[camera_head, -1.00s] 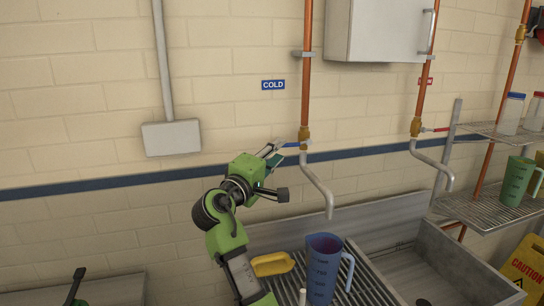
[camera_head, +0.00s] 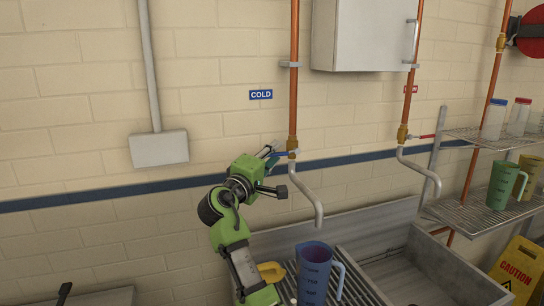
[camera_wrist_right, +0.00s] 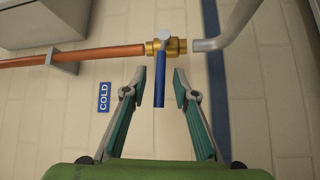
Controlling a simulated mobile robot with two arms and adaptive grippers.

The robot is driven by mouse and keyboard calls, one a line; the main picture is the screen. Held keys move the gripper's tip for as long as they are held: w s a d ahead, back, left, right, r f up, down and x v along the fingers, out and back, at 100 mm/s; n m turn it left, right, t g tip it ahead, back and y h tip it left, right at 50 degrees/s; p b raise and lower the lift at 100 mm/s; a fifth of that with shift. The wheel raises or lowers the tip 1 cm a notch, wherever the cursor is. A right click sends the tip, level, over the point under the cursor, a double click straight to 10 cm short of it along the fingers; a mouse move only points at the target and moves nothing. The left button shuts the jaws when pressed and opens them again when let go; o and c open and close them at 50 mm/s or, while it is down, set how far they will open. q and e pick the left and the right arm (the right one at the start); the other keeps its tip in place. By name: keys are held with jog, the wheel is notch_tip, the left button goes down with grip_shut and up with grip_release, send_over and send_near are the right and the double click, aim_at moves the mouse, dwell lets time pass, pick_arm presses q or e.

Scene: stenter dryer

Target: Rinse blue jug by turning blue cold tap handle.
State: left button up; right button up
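The blue jug (camera_head: 313,275) stands upright on the slatted draining surface beside the sink, below and near the cold spout (camera_head: 318,208). The blue cold tap handle (camera_head: 279,154) points left from the brass valve (camera_head: 292,148), under the COLD sign (camera_head: 261,95). My right gripper (camera_head: 274,156) is at this handle. In the right wrist view, my right gripper (camera_wrist_right: 159,76) is open, with the blue handle (camera_wrist_right: 159,92) between its fingers and a gap on each side. Only a dark tip of my left gripper (camera_head: 64,294) shows at the bottom left.
A yellow object (camera_head: 271,271) lies beside the jug. The metal sink (camera_head: 405,280) is to the right, under a second spout (camera_head: 425,170) with a red handle (camera_head: 424,136). Wire shelves (camera_head: 470,215) hold a green jug (camera_head: 503,185) and bottles. A caution sign (camera_head: 517,270) stands at right.

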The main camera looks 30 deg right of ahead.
jog(key=shift+c, duration=0.2)
grip_shut()
dwell(0.6)
